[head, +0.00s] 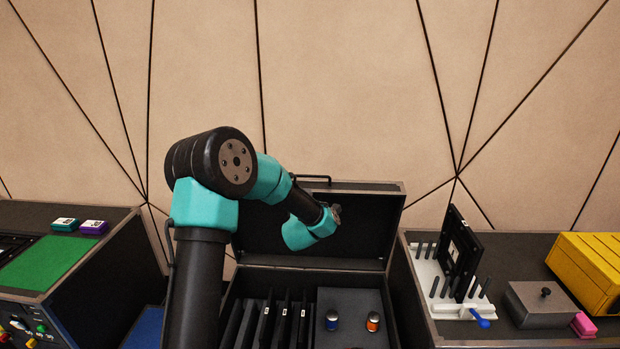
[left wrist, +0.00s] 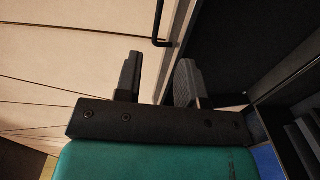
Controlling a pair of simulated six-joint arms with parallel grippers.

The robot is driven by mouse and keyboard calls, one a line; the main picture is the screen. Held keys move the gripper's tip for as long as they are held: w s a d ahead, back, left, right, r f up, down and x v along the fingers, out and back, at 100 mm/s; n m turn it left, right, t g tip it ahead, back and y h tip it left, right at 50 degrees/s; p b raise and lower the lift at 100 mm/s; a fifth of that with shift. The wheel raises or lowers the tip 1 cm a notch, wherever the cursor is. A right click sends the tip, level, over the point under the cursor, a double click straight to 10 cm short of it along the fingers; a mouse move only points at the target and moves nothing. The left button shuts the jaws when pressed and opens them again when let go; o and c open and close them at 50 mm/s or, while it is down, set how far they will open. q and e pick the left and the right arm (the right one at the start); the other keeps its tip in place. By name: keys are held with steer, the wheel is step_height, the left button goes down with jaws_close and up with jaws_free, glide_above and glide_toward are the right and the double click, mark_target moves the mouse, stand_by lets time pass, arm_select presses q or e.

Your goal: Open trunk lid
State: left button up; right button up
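The trunk (head: 398,315) stands in the middle of the head view. Its dark lid (head: 365,225) is raised and stands roughly upright at the back, with a black handle (head: 312,178) on its top edge. My left arm crosses in front of the lid and hides part of it; its gripper is hidden in the head view. In the left wrist view my left gripper (left wrist: 158,82) has its two fingers apart with nothing between them. A black handle (left wrist: 160,28) shows beyond the fingertips, apart from them, beside a dark panel. My right gripper is not in view.
Inside the trunk are several dark upright panels (head: 283,325) and two small bottles, one blue-banded (head: 332,321) and one orange-banded (head: 373,322). A left console (head: 95,275) and a right bench (head: 515,250) with a white rack (head: 440,300) flank it. A panelled wall stands behind.

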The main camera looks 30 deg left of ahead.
mark_target(309, 176)
arm_select(q)
steer(key=x, duration=1.7)
steer(key=shift+w+d, duration=0.1)
jaws_close()
